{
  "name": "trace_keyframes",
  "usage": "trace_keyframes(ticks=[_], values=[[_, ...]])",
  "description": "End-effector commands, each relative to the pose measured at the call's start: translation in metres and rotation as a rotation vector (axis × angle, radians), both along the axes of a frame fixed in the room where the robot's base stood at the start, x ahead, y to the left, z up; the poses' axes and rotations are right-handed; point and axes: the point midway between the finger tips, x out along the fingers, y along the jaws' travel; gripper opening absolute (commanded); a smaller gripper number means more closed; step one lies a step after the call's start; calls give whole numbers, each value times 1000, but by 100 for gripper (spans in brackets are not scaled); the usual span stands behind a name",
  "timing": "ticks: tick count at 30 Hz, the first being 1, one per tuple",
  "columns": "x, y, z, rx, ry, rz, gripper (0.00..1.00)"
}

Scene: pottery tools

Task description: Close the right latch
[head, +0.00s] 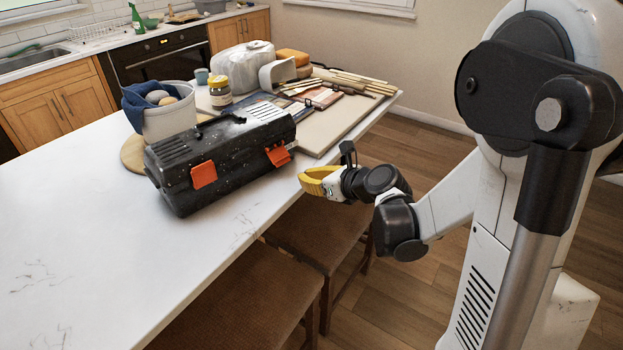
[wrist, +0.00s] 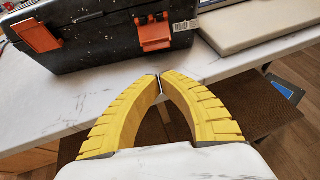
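A black toolbox (head: 225,165) with pale specks stands on the white countertop, its lid down. Its right latch (head: 278,155) is orange and seems to stick out from the front wall; its exact angle is hard to tell. It also shows in the wrist view (wrist: 153,33), beyond my fingertips. The orange left latch (head: 204,174) is on the same front wall and shows in the wrist view (wrist: 36,36). My gripper (head: 303,180) has yellow fingers. Its tips meet in the wrist view (wrist: 160,77), with nothing between them. It is in front of the right latch, apart from it.
A beige board (head: 325,132) lies right of the toolbox, with wooden tools behind it. A white bucket (head: 168,122) stands behind the toolbox. Brown chairs (head: 318,232) are below the counter's front edge. The counter's left side is clear.

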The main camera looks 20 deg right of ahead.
Motion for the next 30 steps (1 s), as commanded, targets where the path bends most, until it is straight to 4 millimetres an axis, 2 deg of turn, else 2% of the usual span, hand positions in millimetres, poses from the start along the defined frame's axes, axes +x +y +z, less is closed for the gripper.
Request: trace_keyframes(ticks=[19,30], values=[[41,18,-24,-2,0,2,0],[67,29,-22,-2,0,2,0]])
